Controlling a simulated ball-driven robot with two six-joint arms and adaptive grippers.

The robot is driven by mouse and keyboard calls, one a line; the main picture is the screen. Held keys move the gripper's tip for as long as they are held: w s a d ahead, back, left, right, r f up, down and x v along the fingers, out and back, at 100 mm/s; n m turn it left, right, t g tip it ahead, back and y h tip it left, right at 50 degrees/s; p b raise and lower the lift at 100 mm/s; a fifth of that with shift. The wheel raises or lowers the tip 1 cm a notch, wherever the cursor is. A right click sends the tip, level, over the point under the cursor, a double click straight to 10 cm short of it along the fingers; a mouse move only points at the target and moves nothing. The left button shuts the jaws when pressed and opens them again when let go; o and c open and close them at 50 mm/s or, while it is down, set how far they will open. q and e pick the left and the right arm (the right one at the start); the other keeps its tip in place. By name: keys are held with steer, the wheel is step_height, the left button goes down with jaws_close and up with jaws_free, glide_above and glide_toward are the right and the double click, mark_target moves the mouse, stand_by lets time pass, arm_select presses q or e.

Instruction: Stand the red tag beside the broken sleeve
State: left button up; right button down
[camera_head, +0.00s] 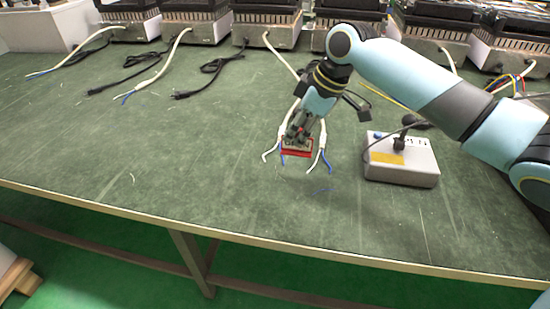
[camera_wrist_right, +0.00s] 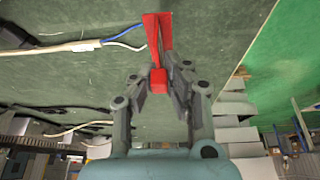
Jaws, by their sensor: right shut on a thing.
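The red tag (camera_head: 297,153) is at the middle of the green bench, under my right gripper (camera_head: 299,138). The right wrist view also shows the red tag (camera_wrist_right: 158,77), an upright-looking red piece between the fingers of the right gripper (camera_wrist_right: 163,88), which is shut on it. I cannot tell whether the tag touches the bench. A white-sleeved cable (camera_head: 280,131) with a blue wire end lies just left of the tag, and another white-sleeved cable (camera_head: 322,139) lies just right. I cannot make out which sleeve is broken. My left gripper is not in view.
A grey control box (camera_head: 402,172) with a yellow label stands right of the gripper. Several heater units (camera_head: 190,22) line the back, with white cables (camera_head: 160,70) and black cords (camera_head: 205,77) in front. The bench's left and front areas (camera_head: 110,165) are clear up to the front edge.

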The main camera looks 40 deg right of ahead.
steer(key=w+a+f, duration=0.1)
steer(key=a, duration=0.1)
steer(key=w+a+f+b, duration=0.1)
steer(key=a, duration=0.1)
steer(key=w+a+f, duration=0.1)
steer(key=a+f, duration=0.1)
steer(key=shift+w+f, duration=0.1)
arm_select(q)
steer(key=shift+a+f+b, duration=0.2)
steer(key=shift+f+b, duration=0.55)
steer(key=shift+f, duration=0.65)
arm_select(e)
steer(key=shift+f, duration=1.95)
steer(key=shift+f, duration=0.15)
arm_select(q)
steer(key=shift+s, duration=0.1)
arm_select(e)
steer(key=c, duration=1.4)
jaws_free()
arm_select(q)
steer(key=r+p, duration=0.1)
steer(key=p, duration=0.1)
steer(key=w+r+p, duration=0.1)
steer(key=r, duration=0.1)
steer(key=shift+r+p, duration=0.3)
steer(key=shift+p, duration=0.05)
arm_select(e)
steer(key=v, duration=1.2)
